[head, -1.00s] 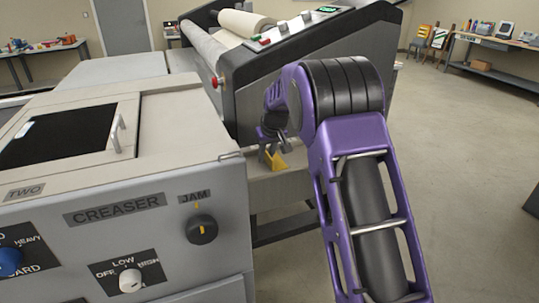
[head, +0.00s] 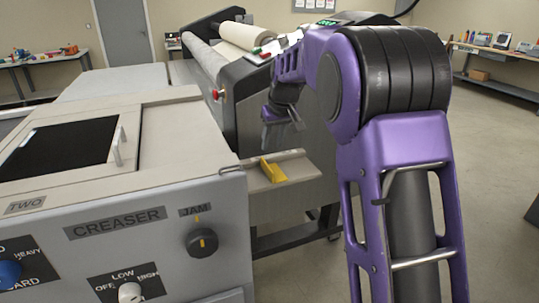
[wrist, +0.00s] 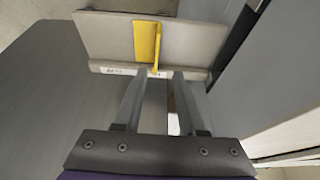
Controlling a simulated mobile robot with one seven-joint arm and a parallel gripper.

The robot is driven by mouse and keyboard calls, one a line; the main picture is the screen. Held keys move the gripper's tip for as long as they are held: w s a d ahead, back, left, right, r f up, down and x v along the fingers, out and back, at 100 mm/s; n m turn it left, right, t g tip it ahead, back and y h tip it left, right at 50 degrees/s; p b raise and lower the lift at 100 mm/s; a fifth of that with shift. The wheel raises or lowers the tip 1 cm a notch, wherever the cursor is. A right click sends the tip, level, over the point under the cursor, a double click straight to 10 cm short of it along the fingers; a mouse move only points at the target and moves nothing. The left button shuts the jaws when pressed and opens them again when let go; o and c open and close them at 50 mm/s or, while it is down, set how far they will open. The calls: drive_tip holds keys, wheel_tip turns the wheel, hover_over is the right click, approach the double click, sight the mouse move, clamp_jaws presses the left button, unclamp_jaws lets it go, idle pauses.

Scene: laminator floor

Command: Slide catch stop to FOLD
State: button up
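The yellow catch stop (head: 272,171) sits on a pale ledge (head: 302,170) beyond the creaser's right end. In the wrist view, the stop (wrist: 147,42) is a flat yellow plate with an upright fin, near the middle of the ledge (wrist: 100,35). A white strip along the ledge edge has small lettering at its left and by the stop, too small to read surely. My gripper (head: 268,142) is above and behind the stop in the head view. In the wrist view, my gripper (wrist: 158,75) has its fingers apart and empty, with the stop beyond the tips.
The grey creaser (head: 120,190) fills the left front, with knobs and a JAM dial (head: 202,242). The laminator's dark side panel (head: 245,85) stands close behind the gripper. Open floor (head: 490,170) lies to the right, with a bench (head: 500,80) at the back.

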drive_tip(key=v, duration=0.4)
drive_tip(key=shift+s+r, duration=0.15)
drive_tip(key=shift+r, duration=0.25)
